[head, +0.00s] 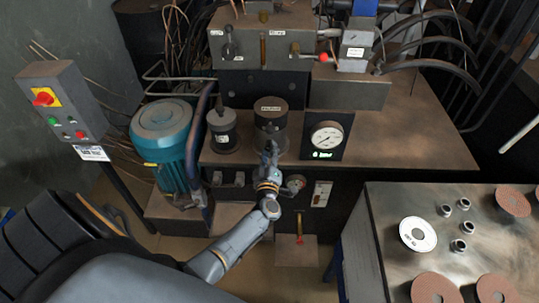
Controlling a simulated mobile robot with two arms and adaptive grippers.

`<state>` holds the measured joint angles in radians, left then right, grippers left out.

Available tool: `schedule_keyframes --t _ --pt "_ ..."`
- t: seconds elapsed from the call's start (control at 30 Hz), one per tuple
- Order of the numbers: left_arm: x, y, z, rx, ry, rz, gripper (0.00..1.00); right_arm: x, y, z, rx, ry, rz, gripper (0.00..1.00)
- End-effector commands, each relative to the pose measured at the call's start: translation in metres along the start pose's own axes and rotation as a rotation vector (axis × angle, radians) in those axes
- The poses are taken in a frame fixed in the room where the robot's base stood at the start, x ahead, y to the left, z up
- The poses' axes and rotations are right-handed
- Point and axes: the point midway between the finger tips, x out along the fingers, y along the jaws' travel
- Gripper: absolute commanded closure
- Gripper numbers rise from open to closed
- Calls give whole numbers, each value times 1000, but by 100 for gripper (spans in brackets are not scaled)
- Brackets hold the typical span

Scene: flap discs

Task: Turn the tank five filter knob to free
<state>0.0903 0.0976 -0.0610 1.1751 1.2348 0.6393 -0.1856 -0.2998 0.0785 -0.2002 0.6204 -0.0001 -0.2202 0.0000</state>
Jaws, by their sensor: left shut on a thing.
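My left gripper (268,153) reaches up from the bottom to the front of a dark labelled cylinder (270,106) on the tank top (372,126). It is shut on a small part there, which looks like the filter knob. The fingers hide that part, so its setting cannot be read. A second dark cylinder (222,130) stands just left. My right gripper is not in view.
A pressure gauge (327,137) stands close right of the gripper. A teal motor (162,131) is to the left, with a switch box (61,100) farther left. A metal table (384,252) with discs and fittings is at right.

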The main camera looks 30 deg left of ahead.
Motion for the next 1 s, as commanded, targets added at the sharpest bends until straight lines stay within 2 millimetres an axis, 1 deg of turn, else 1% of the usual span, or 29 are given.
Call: schedule_keyframes --t 0.03,0.2,0.5,0.7,1.0 --pt "-1 -3 2 -46 0 -2 100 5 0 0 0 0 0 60" --pt "0 -3 2 -204 1 -2 100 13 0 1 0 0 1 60" --pt "0 -3 1 -429 1 -2 100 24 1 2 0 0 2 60" --pt "0 -3 1 -521 1 -2 100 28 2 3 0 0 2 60" --pt "0 -2 0 -577 1 -2 100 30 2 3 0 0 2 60"
